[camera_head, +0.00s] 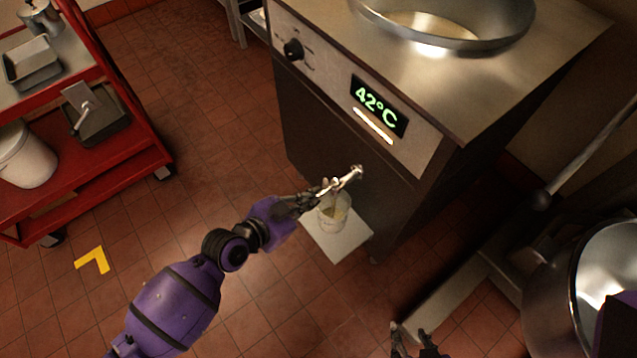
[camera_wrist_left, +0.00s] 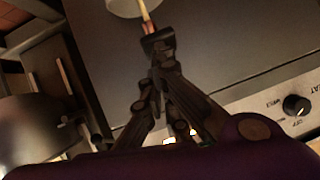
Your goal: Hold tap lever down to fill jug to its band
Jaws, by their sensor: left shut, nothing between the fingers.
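The metal tap (camera_head: 350,177) sticks out from the dark front of the heated tank. A clear jug (camera_head: 333,219) stands under its spout on a pale plate (camera_head: 345,248), with some yellowish liquid inside. I cannot make out its band or the exact level. My left gripper (camera_head: 318,191) is shut and empty, its tips at the tap's outer end, over the jug. It hides part of the lever, and I cannot tell whether it presses it. The left wrist view shows the shut fingers (camera_wrist_left: 158,42) just below a thin yellowish piece. My right gripper (camera_head: 411,335) is open at the bottom edge.
The tank cabinet (camera_head: 330,120) has a knob (camera_head: 293,49) and a display (camera_head: 379,105) reading 42°C. A red cart (camera_head: 150,130) with trays and a white bucket (camera_head: 25,155) stands left. A steel vessel (camera_head: 560,270) is at right. Floor between cart and tank is clear.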

